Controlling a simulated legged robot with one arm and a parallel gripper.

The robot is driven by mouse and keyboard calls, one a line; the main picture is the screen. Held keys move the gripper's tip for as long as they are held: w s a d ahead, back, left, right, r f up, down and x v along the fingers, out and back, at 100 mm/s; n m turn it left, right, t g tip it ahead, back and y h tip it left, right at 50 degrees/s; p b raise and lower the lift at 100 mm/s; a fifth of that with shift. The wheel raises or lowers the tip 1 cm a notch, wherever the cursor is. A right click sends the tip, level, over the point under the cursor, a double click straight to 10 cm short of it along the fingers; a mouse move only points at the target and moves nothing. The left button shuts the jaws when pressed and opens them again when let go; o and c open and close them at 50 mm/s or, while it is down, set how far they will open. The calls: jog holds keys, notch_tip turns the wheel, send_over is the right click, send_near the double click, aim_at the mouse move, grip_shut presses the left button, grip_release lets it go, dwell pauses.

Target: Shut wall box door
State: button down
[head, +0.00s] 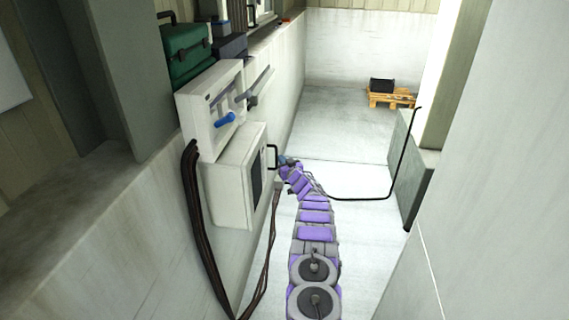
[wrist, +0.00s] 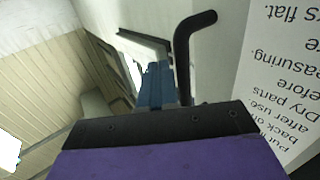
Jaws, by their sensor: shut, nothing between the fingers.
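A white wall box (head: 228,185) hangs low on the left wall in the head view. Its front, which I see at a steep slant, has a dark panel (head: 257,176) and a black bar handle (head: 272,156). I cannot tell whether its door is fully flush. My gripper (head: 288,161) is just right of that handle, with my purple arm below it. In the wrist view my blue fingers (wrist: 156,86) are shut and empty. A bent black handle (wrist: 188,52) rises close beside them; touching or apart is unclear.
Above is another white box (head: 208,108) with a blue handle (head: 225,119) and a grey lever (head: 246,99). A green case (head: 187,52) stands on the ledge. Dark cables (head: 205,235) hang down the wall.

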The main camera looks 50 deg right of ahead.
jog(key=p+v, duration=0.4)
jog(key=v, duration=1.3)
jog(key=shift+s, duration=0.2)
jog(key=shift+a, duration=0.25)
jog(key=shift+s+f, duration=0.1)
